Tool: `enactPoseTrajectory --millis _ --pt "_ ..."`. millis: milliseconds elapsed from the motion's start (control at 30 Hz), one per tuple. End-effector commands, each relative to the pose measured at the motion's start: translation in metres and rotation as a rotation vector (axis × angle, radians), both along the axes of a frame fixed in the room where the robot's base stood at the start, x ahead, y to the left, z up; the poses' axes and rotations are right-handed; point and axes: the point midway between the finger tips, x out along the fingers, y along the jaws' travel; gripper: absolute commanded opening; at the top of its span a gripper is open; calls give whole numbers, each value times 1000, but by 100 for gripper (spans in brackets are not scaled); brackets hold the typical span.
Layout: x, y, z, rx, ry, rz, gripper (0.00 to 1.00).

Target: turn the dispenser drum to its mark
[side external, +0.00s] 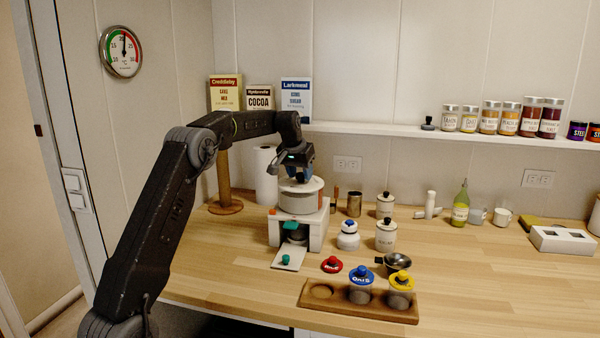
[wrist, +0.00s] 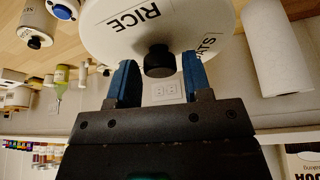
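The dispenser (side external: 312,226) is a white box on the counter with teal parts and a pale round drum (side external: 301,199) on top. In the wrist view the drum (wrist: 105,28) fills the top of the picture, lettered "RICE" and a partly hidden word ending in "ATS". A black knob (wrist: 158,58) stands out from the drum. My gripper (side external: 298,177) is over the drum from above. In the wrist view its two blue fingers (wrist: 158,72) stand on either side of the knob, with a gap on each side. It is open and holds nothing. I cannot make out the mark.
A wooden rack (side external: 318,301) with blue-lidded and yellow-lidded jars sits in front. A red lid (side external: 331,264) lies near it. White canisters (side external: 386,236) and a metal pan (side external: 397,263) are to the right. A paper roll (side external: 265,172) stands behind. The front-right counter is clear.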

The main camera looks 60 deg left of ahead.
Motion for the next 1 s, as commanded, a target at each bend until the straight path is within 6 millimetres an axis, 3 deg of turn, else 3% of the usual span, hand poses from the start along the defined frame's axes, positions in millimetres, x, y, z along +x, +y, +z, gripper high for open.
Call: enactPoseTrajectory --millis 467,1000 --pt "0 0 1 1 -1 0 0" --pt "1 -1 1 3 0 105 0"
